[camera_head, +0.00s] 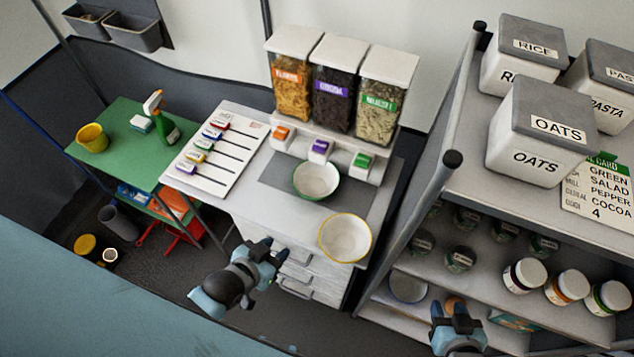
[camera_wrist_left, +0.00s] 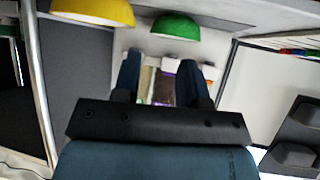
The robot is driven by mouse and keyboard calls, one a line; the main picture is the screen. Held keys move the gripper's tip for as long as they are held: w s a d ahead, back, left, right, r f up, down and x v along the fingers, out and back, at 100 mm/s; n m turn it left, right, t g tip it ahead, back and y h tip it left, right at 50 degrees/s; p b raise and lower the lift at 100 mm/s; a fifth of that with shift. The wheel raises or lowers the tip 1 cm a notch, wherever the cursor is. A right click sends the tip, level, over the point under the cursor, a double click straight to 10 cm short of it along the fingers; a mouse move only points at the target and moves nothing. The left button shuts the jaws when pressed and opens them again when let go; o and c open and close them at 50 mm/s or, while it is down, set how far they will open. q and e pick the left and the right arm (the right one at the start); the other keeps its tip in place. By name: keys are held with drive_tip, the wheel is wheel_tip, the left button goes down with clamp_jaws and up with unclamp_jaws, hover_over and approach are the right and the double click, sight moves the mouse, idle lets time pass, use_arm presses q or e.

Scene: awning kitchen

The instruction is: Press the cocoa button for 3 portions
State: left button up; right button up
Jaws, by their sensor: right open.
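Three clear dispensers stand at the back of the white counter: one with an orange label (camera_head: 291,77), one with dark contents and a purple label (camera_head: 334,88), and one with a green label (camera_head: 380,100). The small label text is not clearly readable. Below them are an orange button (camera_head: 282,133), a purple button (camera_head: 321,147) and a green button (camera_head: 362,160). My left gripper (camera_head: 268,252) is open and empty in front of the counter, well apart from the buttons; its spread fingers show in the left wrist view (camera_wrist_left: 162,75). My right gripper (camera_head: 456,313) is open beside the right shelf.
A green-rimmed bowl (camera_head: 316,180) sits below the dispensers, and a yellow-rimmed bowl (camera_head: 345,238) is near the counter's front edge. A white slider board (camera_head: 216,150) lies left. A shelf with canisters (camera_head: 541,133), jars and a printed card (camera_head: 603,190) stands right.

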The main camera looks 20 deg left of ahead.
use_arm(q)
clamp_jaws()
idle(1.7)
